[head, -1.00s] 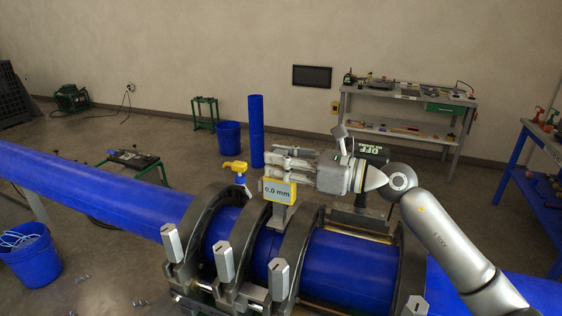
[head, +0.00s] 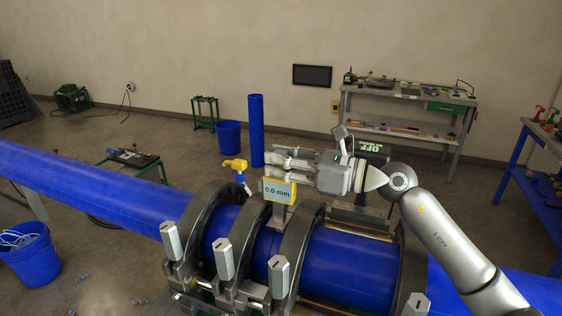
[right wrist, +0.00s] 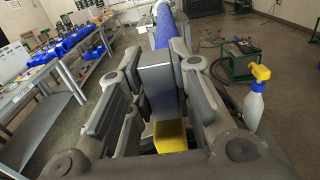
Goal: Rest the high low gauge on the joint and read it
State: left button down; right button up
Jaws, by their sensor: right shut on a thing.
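The high low gauge (head: 279,190) has a yellow-framed display that reads 0.0 mm and a grey body. Its foot is down at the blue pipe (head: 266,243), between two clamp rings near the joint. Whether the foot touches the pipe is hard to tell. My right gripper (head: 275,173) comes in from the right and is shut on the gauge's upper part. In the right wrist view the fingers stand on both sides of the gauge's grey body (right wrist: 158,82), and its yellow part (right wrist: 171,137) shows below. My left gripper is not in view.
Dark clamp rings (head: 296,242) with upright grey handles surround the pipe. A yellow-topped spray bottle (head: 237,166) stands behind. A blue bucket (head: 30,262) is at left. A workbench (head: 405,96) stands at the back and a blue table (head: 540,165) at right.

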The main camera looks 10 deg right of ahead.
jog(key=shift+f+b, duration=0.45)
dwell(1.1)
jog(key=shift+s+a+f, duration=0.1)
jog(key=shift+f, duration=0.1)
dwell(2.1)
jog(key=shift+r+p, duration=0.8)
jog(key=shift+r, duration=0.4)
jog(key=shift+r+p, duration=1.6)
jog(key=shift+r, duration=1.15)
